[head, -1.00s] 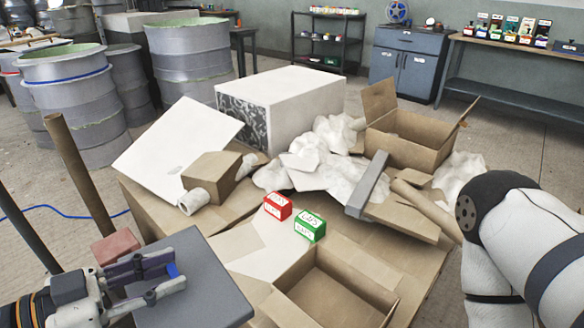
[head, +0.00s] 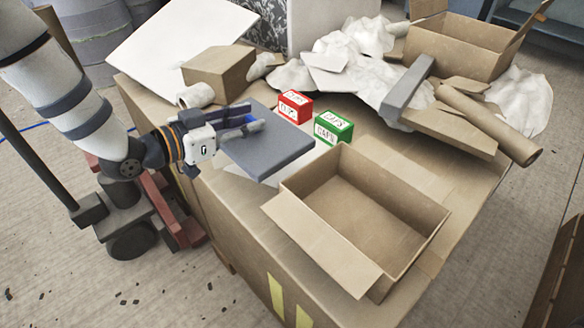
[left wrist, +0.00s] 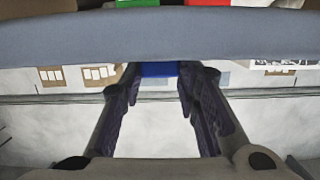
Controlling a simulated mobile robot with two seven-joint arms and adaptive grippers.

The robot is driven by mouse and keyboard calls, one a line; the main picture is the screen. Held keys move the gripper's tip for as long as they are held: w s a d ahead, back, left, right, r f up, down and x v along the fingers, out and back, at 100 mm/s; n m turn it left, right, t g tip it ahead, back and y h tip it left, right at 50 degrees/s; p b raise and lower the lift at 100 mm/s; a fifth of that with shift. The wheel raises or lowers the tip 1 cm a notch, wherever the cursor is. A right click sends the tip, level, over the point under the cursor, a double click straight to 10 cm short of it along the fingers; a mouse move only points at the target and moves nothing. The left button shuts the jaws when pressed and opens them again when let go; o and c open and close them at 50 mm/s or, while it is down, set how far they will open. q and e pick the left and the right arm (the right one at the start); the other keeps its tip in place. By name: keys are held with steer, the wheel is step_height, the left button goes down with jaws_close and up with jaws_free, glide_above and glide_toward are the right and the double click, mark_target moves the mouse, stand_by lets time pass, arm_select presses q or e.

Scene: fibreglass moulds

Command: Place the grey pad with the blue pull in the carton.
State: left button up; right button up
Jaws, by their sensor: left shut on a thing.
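The grey pad (head: 272,150) is flat and square, and my left gripper (head: 250,125) is shut on its blue pull (head: 249,118). The pad lies roughly level beside the red and green boxes, to the left of the open carton (head: 325,248). Whether it touches the surface below I cannot tell. In the left wrist view the pad (left wrist: 160,36) spans the top, with the blue pull (left wrist: 160,69) between the fingers (left wrist: 160,95). The carton is empty inside. My right gripper is out of view.
A red box (head: 294,107) and a green box (head: 333,127) stand just behind the pad. A small brown box (head: 218,68), crumpled white sheeting (head: 360,55), a grey bar (head: 407,88), a cardboard tube (head: 490,122) and another open carton (head: 455,47) crowd the back.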

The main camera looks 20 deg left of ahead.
arm_select(q)
step_height(320, 180, down, 10)
steer(key=b, duration=0.3)
steer(key=shift+r, duration=0.4)
steer(key=o, duration=0.7)
steer(key=shift+f, duration=0.2)
steer(key=o, duration=0.5)
steer(key=shift+c, duration=0.2)
